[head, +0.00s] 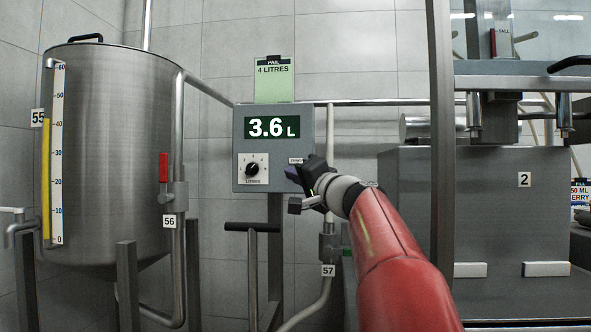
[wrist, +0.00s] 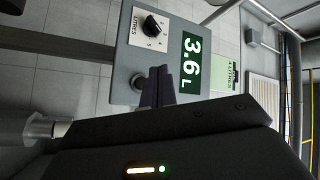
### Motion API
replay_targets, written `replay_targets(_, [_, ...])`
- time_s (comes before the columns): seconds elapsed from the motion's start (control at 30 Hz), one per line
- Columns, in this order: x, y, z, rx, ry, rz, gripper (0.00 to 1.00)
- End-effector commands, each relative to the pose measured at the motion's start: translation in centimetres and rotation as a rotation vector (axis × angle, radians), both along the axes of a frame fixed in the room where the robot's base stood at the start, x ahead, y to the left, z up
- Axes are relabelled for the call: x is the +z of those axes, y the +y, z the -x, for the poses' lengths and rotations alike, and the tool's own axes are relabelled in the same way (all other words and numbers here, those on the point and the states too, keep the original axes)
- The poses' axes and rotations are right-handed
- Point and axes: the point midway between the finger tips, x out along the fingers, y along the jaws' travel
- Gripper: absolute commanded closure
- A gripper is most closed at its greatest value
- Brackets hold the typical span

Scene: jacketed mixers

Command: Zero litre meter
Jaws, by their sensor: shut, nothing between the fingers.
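The litre meter (head: 237,150) is a grey box on a post, and its green display (head: 271,127) reads 3.6 L. A black dial (head: 252,169) marked LITRES sits at its lower left. A small label (head: 296,161) shows at the lower right, with my gripper (head: 293,172) in front of that corner. In the wrist view the meter (wrist: 125,85) appears turned on its side, with the dial (wrist: 151,25) above. My gripper's shut, empty fingers (wrist: 157,75) point at the panel beside a round button (wrist: 137,82). I cannot tell whether they touch it.
A green note (head: 274,82) reading 4 LITRES stands above the meter. A steel tank (head: 110,140) with a yellow level gauge is at left, with a red-handled valve (head: 164,168) labelled 56. A pipe and valve labelled 57 (head: 328,270) are below. A grey machine (head: 480,215) stands at right.

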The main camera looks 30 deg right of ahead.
Motion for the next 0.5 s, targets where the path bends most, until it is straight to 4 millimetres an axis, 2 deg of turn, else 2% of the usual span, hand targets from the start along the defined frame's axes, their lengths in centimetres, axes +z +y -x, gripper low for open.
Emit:
replay_targets(0.2, [0.4, -1.8, -2.7, 0.001, 0.002, 0.0, 1.0])
replay_targets(0.5, [0.1, -3.1, -4.6, 0.001, 0.0, 0.0, 1.0])
